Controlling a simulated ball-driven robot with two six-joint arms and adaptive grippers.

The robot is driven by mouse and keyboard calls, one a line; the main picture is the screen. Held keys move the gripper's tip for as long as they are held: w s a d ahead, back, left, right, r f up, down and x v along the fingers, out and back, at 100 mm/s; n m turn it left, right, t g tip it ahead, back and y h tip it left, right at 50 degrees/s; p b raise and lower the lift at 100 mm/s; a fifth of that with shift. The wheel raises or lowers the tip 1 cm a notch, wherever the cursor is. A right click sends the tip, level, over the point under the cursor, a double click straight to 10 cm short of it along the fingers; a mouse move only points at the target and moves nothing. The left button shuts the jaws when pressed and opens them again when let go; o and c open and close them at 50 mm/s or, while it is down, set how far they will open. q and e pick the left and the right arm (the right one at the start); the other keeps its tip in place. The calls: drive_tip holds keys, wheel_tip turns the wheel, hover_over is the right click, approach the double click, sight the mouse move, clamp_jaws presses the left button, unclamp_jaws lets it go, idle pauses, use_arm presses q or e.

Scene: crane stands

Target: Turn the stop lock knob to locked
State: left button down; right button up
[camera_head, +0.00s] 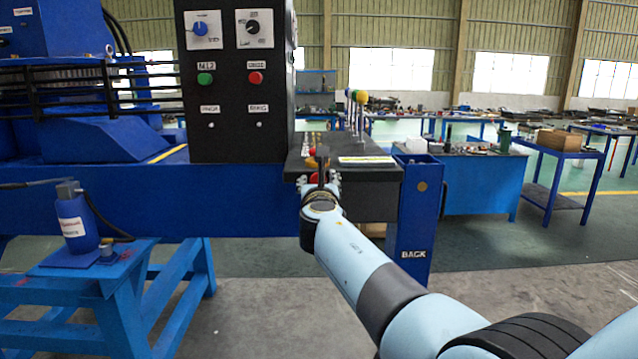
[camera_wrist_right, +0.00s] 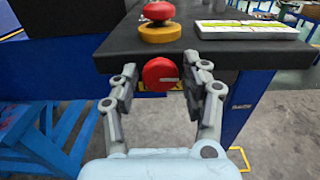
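The red round stop lock knob (camera_wrist_right: 158,74) is on the front face of the dark console, just below its top edge. A short pale mark on it runs roughly level toward the right. In the head view the knob (camera_head: 315,178) is partly hidden by my right gripper (camera_head: 322,170). In the right wrist view the right gripper (camera_wrist_right: 160,80) is open, with one finger on each side of the knob. Gaps show between the fingers and the knob, so I see no contact. My left gripper is in neither view.
A red mushroom button on a yellow base (camera_wrist_right: 162,33) stands on the console top above the knob. A white panel (camera_wrist_right: 248,30) lies right of it. Levers with coloured balls (camera_head: 358,97) rise behind. A black control box (camera_head: 236,135) stands left; a blue post (camera_head: 415,225) right.

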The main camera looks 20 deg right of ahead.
drive_tip(key=c, duration=0.8)
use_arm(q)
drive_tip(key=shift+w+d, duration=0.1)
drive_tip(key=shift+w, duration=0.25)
use_arm(e)
drive_tip(key=shift+c, duration=0.2)
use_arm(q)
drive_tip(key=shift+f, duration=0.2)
use_arm(e)
drive_tip(key=shift+f+m, duration=0.1)
drive_tip(key=shift+m, duration=0.2)
use_arm(q)
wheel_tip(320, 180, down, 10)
drive_tip(key=b, duration=1)
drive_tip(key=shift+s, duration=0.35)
use_arm(e)
drive_tip(key=shift+f+m, duration=0.1)
drive_tip(key=shift+m, duration=8.5)
use_arm(q)
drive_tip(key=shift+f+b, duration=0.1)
drive_tip(key=shift+b, duration=0.2)
